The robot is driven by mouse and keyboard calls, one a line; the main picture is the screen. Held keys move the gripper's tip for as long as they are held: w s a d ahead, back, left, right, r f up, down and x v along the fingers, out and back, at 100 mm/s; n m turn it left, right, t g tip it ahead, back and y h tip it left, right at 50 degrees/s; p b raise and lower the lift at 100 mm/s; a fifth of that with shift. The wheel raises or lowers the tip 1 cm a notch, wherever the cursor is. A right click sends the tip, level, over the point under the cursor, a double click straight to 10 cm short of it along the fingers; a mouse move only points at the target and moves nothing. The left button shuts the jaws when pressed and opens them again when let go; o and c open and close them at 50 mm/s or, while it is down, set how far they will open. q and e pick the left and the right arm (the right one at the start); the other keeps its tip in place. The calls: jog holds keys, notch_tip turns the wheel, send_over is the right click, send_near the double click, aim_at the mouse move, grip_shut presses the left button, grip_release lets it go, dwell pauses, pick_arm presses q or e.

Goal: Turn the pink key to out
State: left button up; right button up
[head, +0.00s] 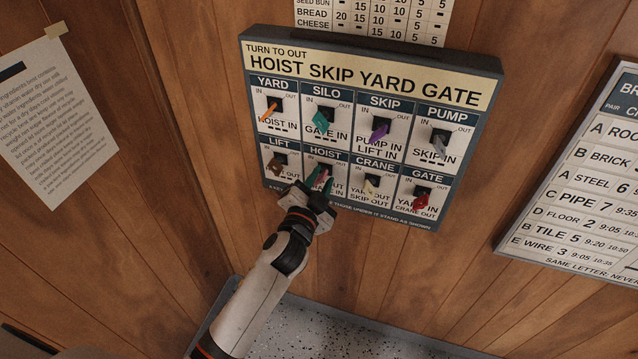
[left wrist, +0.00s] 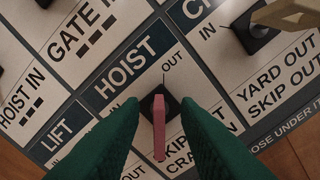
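The pink key (head: 327,186) sits in the HOIST lock in the lower row of the key panel (head: 340,215). In the left wrist view the pink key (left wrist: 160,130) stands in a black socket, its grip extending downward. In the left wrist view the left gripper (left wrist: 159,106) is open, with a gap between the key and each finger. My right gripper is not in view.
A brown key (head: 276,165) on the left, a cream key (head: 370,188) on the right and a teal key (head: 320,122) above are close neighbours. Orange, purple, grey and red keys fill the other locks. A speckled surface (head: 330,328) is below; a notice board (head: 580,165) hangs right.

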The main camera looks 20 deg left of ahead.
pick_arm(q)
jog(key=s+b, duration=0.3)
jog(key=s, duration=0.9)
jog(key=shift+a, duration=0.2)
notch_tip(320, 180, down, 21)
jog(key=g, duration=0.5)
jog(key=s+a+f+n+g, duration=0.15)
jog(key=s+f, duration=0.25)
jog(key=f, duration=0.5)
jog(key=s+f+n+g, duration=0.1)
jog(key=s+f+g, duration=0.2)
jog(key=s+f, duration=0.35)
jog(key=s+a+f+n+g, duration=0.2)
jog(key=s+f+g, duration=0.1)
jog(key=s+f, duration=0.7)
jog(key=s+a+f+n+g, duration=0.1)
jog(key=s+a+f+g, duration=0.2)
jog(key=s+f, duration=0.7)
jog(key=s+g, duration=0.1)
jog(key=s, duration=0.6)
jog(key=shift+s+a+f+n+y, duration=0.15)
jog(key=shift+s+f+n+y, duration=0.1)
jog(key=shift+n+y, duration=0.1)
